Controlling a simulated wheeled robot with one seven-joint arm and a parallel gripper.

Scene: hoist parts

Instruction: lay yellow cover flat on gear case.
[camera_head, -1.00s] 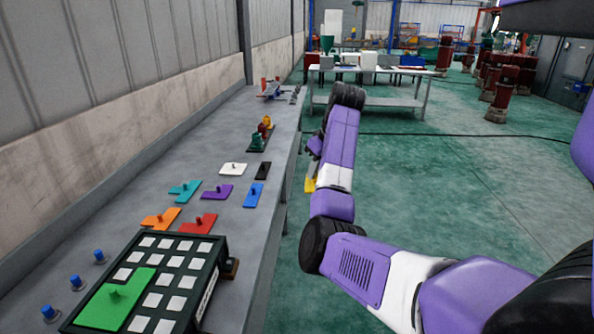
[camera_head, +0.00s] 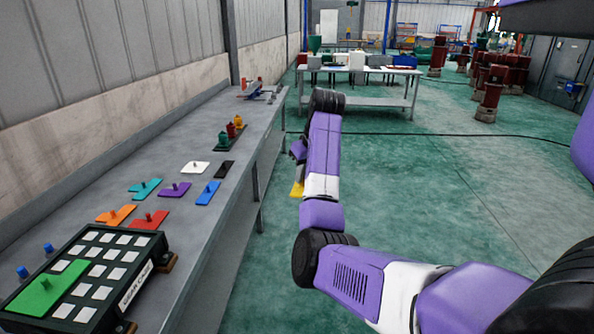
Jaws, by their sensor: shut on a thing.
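The yellow cover (camera_head: 297,189) shows as a small yellow patch beside my forearm, mostly hidden behind it. My gripper (camera_head: 298,172) is shut on it, off the bench's right edge, over the green floor; its fingers are largely hidden by my arm. The gear case (camera_head: 134,252) is a dark box at the near left of the bench, with rows of white squares on top and a white label on its side. A green piece with a knob (camera_head: 45,294) lies on its top at the left. The cover is well apart from the case.
The grey bench (camera_head: 200,232) runs along the left wall. On it lie orange (camera_head: 122,214), red (camera_head: 146,220), purple (camera_head: 174,189), teal, blue (camera_head: 207,193), white and black flat pieces. A stand with coloured knobs (camera_head: 231,132) stands farther back. Open floor lies right of the bench.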

